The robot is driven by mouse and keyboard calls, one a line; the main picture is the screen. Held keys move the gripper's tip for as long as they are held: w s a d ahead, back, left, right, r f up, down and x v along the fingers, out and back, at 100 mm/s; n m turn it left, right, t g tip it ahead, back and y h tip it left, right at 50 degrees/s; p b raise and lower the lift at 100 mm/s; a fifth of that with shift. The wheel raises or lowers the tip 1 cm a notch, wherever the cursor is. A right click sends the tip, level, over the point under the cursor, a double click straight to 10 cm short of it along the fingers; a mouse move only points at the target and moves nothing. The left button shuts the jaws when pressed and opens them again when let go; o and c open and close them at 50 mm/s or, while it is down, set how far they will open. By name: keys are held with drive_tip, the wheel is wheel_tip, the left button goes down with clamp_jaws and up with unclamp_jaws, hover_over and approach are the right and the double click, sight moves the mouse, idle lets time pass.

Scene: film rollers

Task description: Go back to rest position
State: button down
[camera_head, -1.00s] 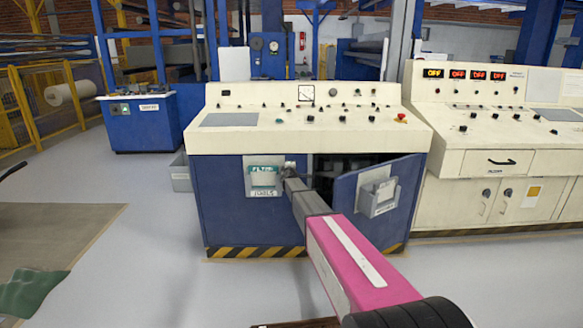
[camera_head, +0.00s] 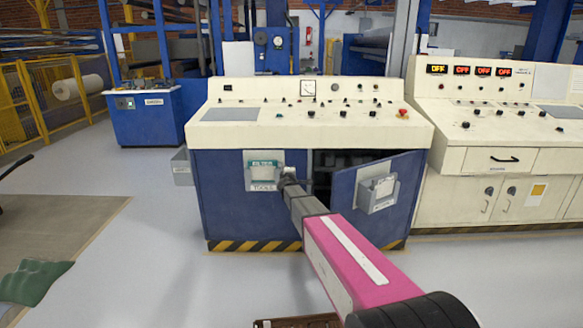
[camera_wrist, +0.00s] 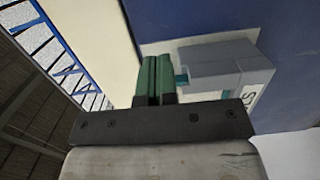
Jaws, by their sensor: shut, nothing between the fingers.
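My pink and grey arm reaches forward to the blue control cabinet (camera_head: 225,205) with the cream sloped panel on top.
A grey bin (camera_head: 181,167) is at the cabinet's left side. A blue machine (camera_head: 145,118) stands back left. A brown crate-like thing (camera_head: 298,321) shows at the bottom edge. Grey floor is open at the left.

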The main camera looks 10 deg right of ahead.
drive_tip(key=s+d+f+m+g+h, duration=0.2)
drive_tip(key=s+d+m+g, duration=0.15)
drive_tip(key=s, duration=0.55)
drive_tip(key=s+d+f+m+g+h, duration=0.1)
drive_tip(key=s+d+f+m+g, duration=0.15)
drive_tip(key=s+d+m, duration=0.4)
drive_tip(key=s+d+f+m+g+h, duration=0.2)
drive_tip(key=s+d+g, duration=0.15)
drive_tip(key=s, duration=0.65)
drive_tip(key=s+a+f+m+g+y, duration=0.1)
drive_tip(key=s+a+g+y, duration=0.3)
drive_tip(key=s, duration=0.7)
drive_tip(key=s+a+f+m+g+y, duration=0.2)
drive_tip(key=s+a+f+g+y, duration=0.2)
drive_tip(key=s, duration=0.7)
drive_tip(key=shift+s+a+m+y, duration=0.25)
drive_tip(key=shift+s+m+y, duration=0.05)
drive_tip(key=shift+y, duration=0.1)
drive_tip(key=shift+f, duration=0.1)
